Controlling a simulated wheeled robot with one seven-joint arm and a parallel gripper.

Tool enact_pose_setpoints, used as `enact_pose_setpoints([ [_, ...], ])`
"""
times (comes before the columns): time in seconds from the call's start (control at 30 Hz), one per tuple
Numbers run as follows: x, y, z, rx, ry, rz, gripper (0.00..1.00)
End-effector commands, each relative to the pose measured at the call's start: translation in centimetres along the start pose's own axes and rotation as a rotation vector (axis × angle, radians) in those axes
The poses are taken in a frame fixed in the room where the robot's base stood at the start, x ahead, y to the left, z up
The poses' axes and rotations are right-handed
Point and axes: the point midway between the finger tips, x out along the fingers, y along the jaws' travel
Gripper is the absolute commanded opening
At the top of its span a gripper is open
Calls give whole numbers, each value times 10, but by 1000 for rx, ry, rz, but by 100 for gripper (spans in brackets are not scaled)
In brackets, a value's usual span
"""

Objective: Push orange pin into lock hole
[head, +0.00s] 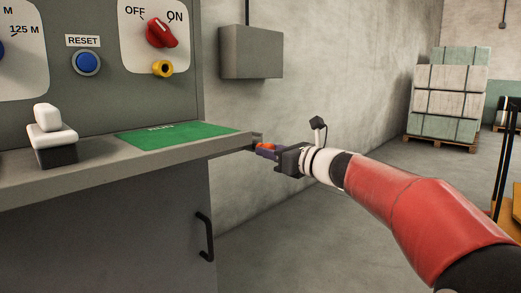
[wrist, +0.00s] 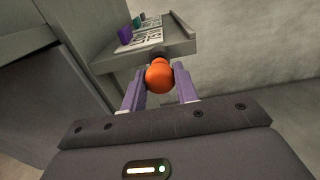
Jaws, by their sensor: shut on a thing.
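My gripper (head: 266,150) is at the right end of the grey shelf, shut on the orange pin (head: 264,146). In the wrist view the pin's round orange head (wrist: 159,75) sits between the two purple fingers. A dark piece (wrist: 157,52) shows just beyond the head, against the shelf's end; whether it is part of the pin or a holder I cannot tell. A yellow ring with a dark centre (head: 163,69), which looks like the lock hole, is on the panel below the red OFF/ON knob (head: 161,33). The knob and ring are apart from my gripper.
The grey shelf (head: 100,172) carries a green mat (head: 175,134) and a white-and-black device (head: 52,138) at left. A blue RESET button (head: 87,62) is on the panel. A grey wall box (head: 251,52) hangs behind. Pallet stacks (head: 447,95) stand far right. The air above the mat is clear.

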Motion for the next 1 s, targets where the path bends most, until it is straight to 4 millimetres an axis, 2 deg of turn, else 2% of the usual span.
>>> enact_pose_setpoints([
  [0.27, -6, 0, -1, 0, 0, 0, 0],
  [1.0, -39, 0, 0, 1, 0, 1, 0],
])
